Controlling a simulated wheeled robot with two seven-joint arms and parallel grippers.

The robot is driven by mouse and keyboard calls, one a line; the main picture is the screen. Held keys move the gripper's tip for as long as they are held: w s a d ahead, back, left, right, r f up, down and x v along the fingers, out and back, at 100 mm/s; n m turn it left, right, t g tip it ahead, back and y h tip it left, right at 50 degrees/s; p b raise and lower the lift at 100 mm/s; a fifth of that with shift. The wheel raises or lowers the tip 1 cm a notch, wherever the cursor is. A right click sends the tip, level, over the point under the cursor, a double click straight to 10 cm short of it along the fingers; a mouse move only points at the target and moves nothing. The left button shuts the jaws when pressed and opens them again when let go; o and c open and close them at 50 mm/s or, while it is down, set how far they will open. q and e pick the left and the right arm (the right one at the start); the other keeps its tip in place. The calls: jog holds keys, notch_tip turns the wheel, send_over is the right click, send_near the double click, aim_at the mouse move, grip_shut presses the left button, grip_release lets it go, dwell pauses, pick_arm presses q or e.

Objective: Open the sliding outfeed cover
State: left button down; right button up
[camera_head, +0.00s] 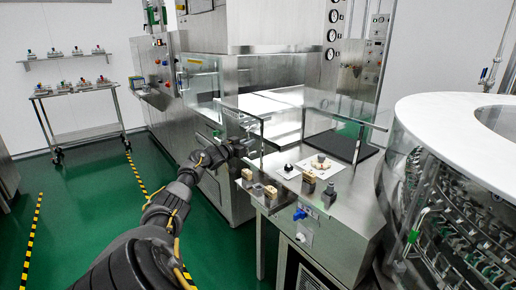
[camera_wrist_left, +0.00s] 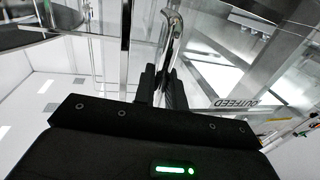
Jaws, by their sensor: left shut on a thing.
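The sliding outfeed cover is a clear panel (camera_head: 239,117) at the front of the steel machine, in the middle of the head view. My left gripper (camera_head: 246,146) is at its lower edge. In the left wrist view, the dark fingers of my left gripper (camera_wrist_left: 164,88) are shut on the cover's handle (camera_wrist_left: 174,35), a shiny curved metal bar. The fingers hide the gripped part of the bar. An OUTFEED label (camera_wrist_left: 237,103) shows on a steel edge right of the fingers. How far the cover stands open is hard to tell through the clear panels. My right gripper is not in view.
A steel bench (camera_head: 325,203) with small wooden-topped parts and a blue knob stands right of my gripper. A round white-topped washer (camera_head: 440,112) is at the far right. A steel trolley (camera_head: 80,133) stands at the back left. Green floor is free at left.

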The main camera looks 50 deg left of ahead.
pick_arm(q)
jog(key=c, duration=1.5)
grip_release()
jog(key=shift+w, duration=0.1)
jog(key=shift+c, duration=0.2)
jog(key=shift+f, duration=0.1)
jog(key=v, duration=1.1)
